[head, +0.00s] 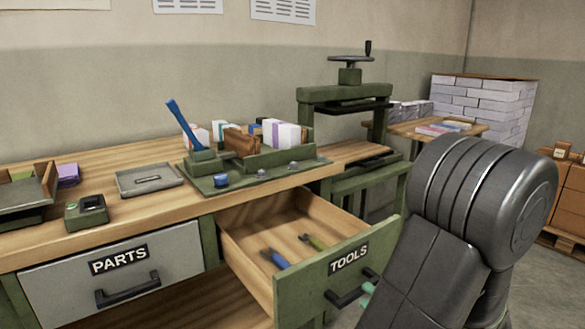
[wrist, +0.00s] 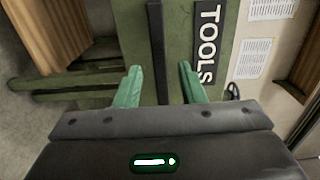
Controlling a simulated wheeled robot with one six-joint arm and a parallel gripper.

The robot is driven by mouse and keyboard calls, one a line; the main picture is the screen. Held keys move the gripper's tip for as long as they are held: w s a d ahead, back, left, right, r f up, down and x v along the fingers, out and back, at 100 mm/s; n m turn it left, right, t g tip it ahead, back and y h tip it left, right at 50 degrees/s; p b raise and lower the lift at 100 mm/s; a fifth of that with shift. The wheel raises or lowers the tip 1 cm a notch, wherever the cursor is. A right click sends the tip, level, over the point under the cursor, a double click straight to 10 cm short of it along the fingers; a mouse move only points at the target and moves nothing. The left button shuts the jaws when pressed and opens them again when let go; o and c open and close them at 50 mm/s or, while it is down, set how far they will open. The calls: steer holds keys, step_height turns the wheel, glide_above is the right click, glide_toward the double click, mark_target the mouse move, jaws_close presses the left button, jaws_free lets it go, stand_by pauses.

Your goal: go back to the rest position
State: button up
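The tools drawer (head: 342,262) is pulled open, with its green front and TOOLS label facing out. Its dark handle (head: 345,296) also shows in the wrist view (wrist: 156,40) as a bar running between my two green fingers. My gripper (wrist: 159,71) is open, with a gap between each finger and the bar. In the head view only a green fingertip shows beside the handle's right end; my dark arm hides the rest. Blue-handled pliers (head: 275,258) and a green-handled tool (head: 314,242) lie inside the drawer.
The parts drawer (head: 120,262) is shut at left. The wooden workbench (head: 120,232) holds a grey tray (head: 149,179), a green fixture with a blue lever (head: 183,124) and several blocks. A green press (head: 345,95) stands behind the drawer. Paper stacks (head: 485,105) are at back right.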

mark_target(362, 294)
steer(key=shift+x, duration=1.95)
